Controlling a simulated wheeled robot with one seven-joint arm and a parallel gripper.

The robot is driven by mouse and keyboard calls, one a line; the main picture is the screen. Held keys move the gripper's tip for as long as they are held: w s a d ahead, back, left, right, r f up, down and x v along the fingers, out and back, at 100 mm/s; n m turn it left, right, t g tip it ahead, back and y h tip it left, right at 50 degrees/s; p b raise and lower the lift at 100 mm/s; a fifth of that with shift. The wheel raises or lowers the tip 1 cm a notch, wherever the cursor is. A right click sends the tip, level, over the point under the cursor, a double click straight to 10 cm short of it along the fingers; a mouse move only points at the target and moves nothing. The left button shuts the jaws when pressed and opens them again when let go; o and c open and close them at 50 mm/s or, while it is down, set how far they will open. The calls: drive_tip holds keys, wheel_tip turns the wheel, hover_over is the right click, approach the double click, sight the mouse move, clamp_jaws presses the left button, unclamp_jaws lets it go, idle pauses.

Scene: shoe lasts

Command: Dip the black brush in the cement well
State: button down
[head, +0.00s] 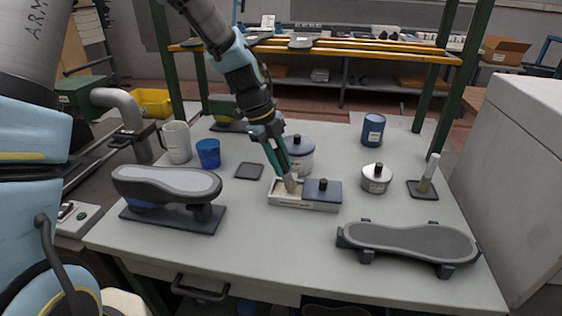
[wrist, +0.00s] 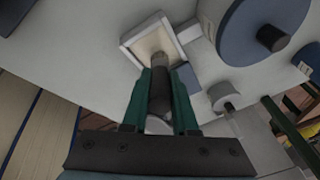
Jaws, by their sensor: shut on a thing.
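My gripper (head: 283,163) is shut on the black brush, which points down between the green fingers. In the wrist view the brush (wrist: 160,88) is dark, held between my gripper's fingers (wrist: 161,100). The cement well (head: 274,198) is the open left part of a low white box, with pale cream cement inside. The wrist view shows the well (wrist: 126,46) as a square with a white rim, the brush's tip over its near side. In the head view the brush's lower end (head: 290,184) is at the well's opening. How deep it reaches I cannot tell.
A dark lid with a knob (head: 327,194) covers the box's right part. A blue-lidded pot (head: 300,158) stands close behind. A white pot (head: 376,180) and a white-handled tool (head: 428,172) are to the right. Shoe-shaped stands (head: 165,184) (head: 410,241) sit in front, left and right.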

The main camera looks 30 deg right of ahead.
drive_tip(key=shift+f+b, duration=0.5)
drive_tip(key=shift+f, duration=0.1)
idle(1.8)
drive_tip(key=shift+r+p, duration=2.35)
drive_tip(key=shift+r, duration=1.25)
